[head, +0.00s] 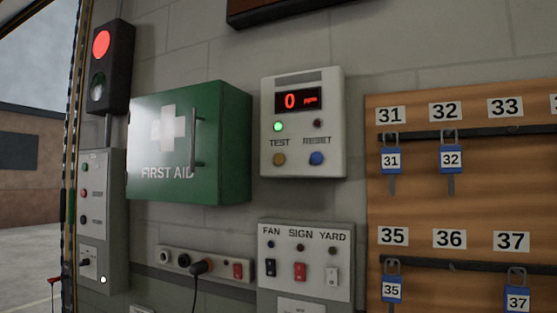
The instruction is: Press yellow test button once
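The yellow test button (279,159) is on a light grey wall box (335,120), under the label TEST. A blue button (316,158) sits to its right, under the label RESET. A red display (298,100) above them reads 0 with a small unit, perhaps ppm. A green lamp (278,127) above TEST is lit, and the lamp (318,124) above RESET is dark. Neither gripper is in the head view, and nothing covers the buttons.
A green first aid cabinet (225,150) juts out left of the box. Below are a FAN, SIGN, YARD switch panel (300,252) and a socket strip (215,266) with a black plug. A wooden key board (470,195) is right. A traffic light (108,65) glows red at left.

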